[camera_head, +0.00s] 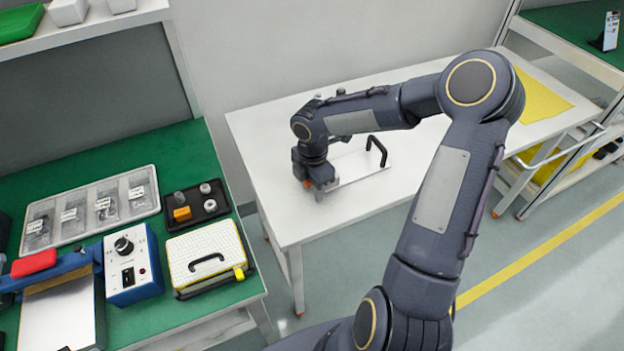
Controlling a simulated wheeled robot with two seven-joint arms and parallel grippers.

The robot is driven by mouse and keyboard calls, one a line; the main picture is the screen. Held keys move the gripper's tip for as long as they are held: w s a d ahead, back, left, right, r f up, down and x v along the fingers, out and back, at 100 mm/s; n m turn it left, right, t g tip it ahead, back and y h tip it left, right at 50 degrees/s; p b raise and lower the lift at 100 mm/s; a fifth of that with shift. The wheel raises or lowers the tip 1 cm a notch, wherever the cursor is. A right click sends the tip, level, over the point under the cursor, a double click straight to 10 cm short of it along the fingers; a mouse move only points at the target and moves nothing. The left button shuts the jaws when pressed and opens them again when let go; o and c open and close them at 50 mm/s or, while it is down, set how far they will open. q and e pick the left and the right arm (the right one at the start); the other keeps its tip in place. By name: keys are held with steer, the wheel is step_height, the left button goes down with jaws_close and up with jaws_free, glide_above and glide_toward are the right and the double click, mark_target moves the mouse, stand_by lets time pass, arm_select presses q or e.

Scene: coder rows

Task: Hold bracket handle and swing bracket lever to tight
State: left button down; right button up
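The bracket appears as a flat pale plate (358,172) on the white table, with a black arched handle (377,151) standing at its right end. My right gripper (320,188) points down at the plate's left end, with a small orange part (307,184) beside it. The wrist covers that end, so the lever cannot be made out clearly. The fingertips are too small and hidden to tell whether they are open or shut on anything. Nothing touches the black handle. My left gripper is not in view.
The white table (265,205) is clear around the bracket. A yellow sheet (540,98) lies at its far right. On the green bench at left are a parts tray (90,210), a black tray (197,204), a blue control box (133,267) and a white handled case (207,252).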

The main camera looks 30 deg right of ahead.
jaws_close()
jaws_free()
stand_by(0.4)
steer(key=shift+r+p, duration=0.4)
steer(key=shift+r, duration=3.55)
